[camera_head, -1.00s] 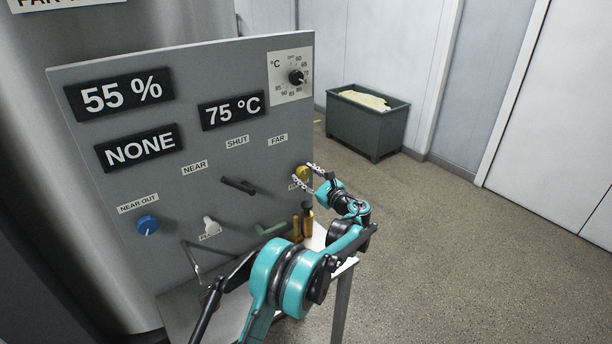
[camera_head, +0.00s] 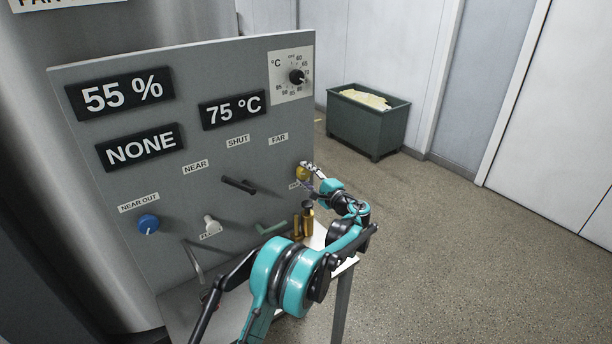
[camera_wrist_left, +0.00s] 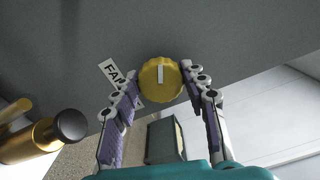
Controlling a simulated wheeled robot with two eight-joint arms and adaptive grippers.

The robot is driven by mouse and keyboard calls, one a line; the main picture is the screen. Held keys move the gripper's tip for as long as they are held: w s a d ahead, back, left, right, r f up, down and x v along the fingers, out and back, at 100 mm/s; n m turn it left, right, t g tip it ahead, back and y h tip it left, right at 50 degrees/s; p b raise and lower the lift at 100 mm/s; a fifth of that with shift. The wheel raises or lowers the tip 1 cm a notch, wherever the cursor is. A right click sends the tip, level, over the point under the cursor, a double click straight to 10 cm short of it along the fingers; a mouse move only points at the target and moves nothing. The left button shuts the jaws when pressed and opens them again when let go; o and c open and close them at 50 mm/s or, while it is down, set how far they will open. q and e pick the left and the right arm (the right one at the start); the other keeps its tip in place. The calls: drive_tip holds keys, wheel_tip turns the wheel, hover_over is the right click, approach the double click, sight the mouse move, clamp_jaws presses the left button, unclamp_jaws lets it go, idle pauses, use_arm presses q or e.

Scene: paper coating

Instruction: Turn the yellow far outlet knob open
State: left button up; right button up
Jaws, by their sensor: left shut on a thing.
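The yellow far outlet knob (camera_head: 302,174) is on the right edge of the grey control panel (camera_head: 245,75). In the left wrist view the yellow knob (camera_wrist_left: 160,80) faces me, and its white mark points straight up in the picture. My left gripper (camera_head: 306,171) is shut on the knob. In the left wrist view its two fingers (camera_wrist_left: 160,82) lie on the knob's left and right sides. A white label starting with "FA" (camera_wrist_left: 109,70) is partly hidden behind the left finger. My right gripper is not in view.
A blue knob (camera_head: 148,223), a white knob (camera_head: 211,223) and a black lever (camera_head: 239,185) are on the panel. Brass cylinders with a dark top (camera_head: 308,222) stand just below the yellow knob. A green bin (camera_head: 367,129) stands behind on open floor.

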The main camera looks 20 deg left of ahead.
use_arm(q)
drive_tip(key=n, duration=0.4)
drive_tip(key=shift+f+n, duration=0.1)
drive_tip(key=shift+n, duration=0.2)
drive_tip(key=n, duration=0.3)
drive_tip(key=shift+n, duration=0.3)
drive_tip(key=n, duration=0.4)
drive_tip(key=shift+f, duration=0.15)
drive_tip(key=shift+w+n, duration=0.1)
drive_tip(key=shift+n, duration=2.1)
drive_tip(key=o, duration=1.2)
drive_tip(key=shift+c, duration=0.2)
drive_tip(key=shift+d, duration=0.1)
drive_tip(key=v, duration=1.2)
